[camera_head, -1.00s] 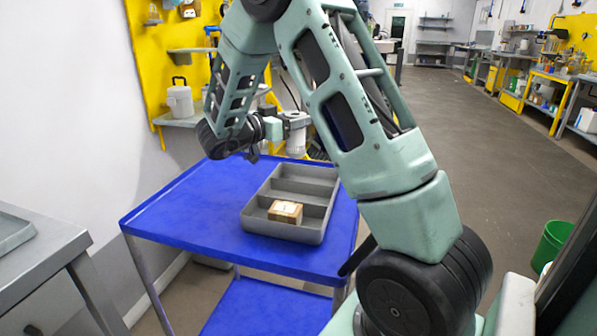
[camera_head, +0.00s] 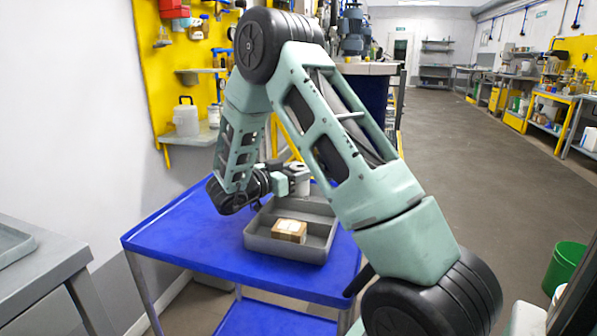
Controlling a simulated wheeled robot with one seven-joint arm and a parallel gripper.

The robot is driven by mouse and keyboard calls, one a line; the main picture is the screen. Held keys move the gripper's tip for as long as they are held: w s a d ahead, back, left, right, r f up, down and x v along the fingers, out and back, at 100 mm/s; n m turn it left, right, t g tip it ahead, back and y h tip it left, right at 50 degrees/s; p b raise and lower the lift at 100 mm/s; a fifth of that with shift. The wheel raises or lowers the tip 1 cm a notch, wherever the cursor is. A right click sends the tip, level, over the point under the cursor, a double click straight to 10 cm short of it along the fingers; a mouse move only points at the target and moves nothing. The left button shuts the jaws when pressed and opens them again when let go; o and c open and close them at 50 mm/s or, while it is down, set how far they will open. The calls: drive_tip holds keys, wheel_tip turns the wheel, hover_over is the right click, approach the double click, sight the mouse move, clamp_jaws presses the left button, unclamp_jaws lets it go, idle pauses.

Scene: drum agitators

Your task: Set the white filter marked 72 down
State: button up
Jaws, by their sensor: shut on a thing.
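The white filter (camera_head: 301,186) shows as a small pale cylinder at my gripper; its marking is too small to read. My gripper (camera_head: 296,172) is shut on it, low over the far part of the grey divided tray (camera_head: 284,252). The filter's lower end is down at the tray's far compartment. I cannot tell whether it touches the tray floor.
A brown box (camera_head: 289,231) lies in the tray's near compartment. The tray stands on a blue cart (camera_head: 185,242). A grey bench (camera_head: 40,262) is at the left. A white canister (camera_head: 186,118) stands on a wall shelf behind. A green bin (camera_head: 566,268) is on the floor at right.

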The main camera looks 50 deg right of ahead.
drive_tip(key=o, duration=1)
drive_tip(key=shift+c, duration=0.2)
drive_tip(key=shift+r, duration=0.1)
drive_tip(key=w+a, duration=0.2)
drive_tip(key=a, duration=0.9)
drive_tip(key=shift+w+a, duration=0.15)
drive_tip(key=shift+a, duration=0.25)
